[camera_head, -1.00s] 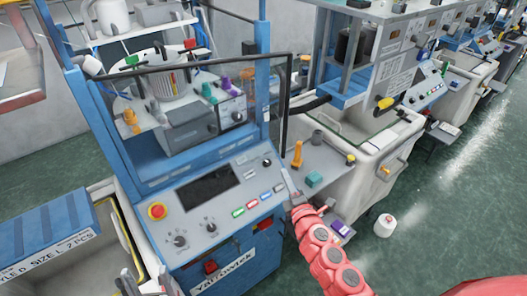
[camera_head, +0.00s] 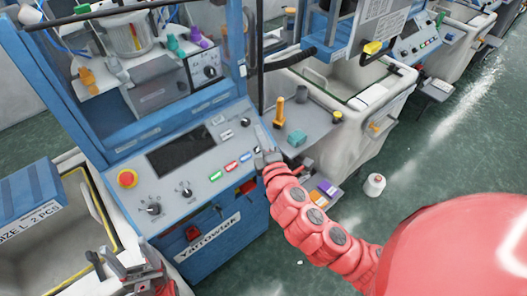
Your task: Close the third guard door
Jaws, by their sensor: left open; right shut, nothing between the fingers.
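The nearest blue knitting machine, lettered "Yarrowtek" (camera_head: 208,238), stands at left centre. A clear guard door with a thin dark frame (camera_head: 259,62) stands at its front, its upright edge on the right beside the blue post (camera_head: 236,50). The picture's top cuts the door off, and I cannot tell how far it stands open. My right gripper (camera_head: 265,157) is shut and empty, near the right end of the control panel, below the door's upright edge. My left gripper (camera_head: 130,272) is open and empty, low at the left by the bin.
The sloped control panel (camera_head: 205,165) carries a red stop button (camera_head: 127,179), knobs and coloured buttons. A grey side shelf (camera_head: 315,118) holds an orange-handled tool and a teal block. A white yarn cone (camera_head: 375,185) stands on the green floor. More machines line the right.

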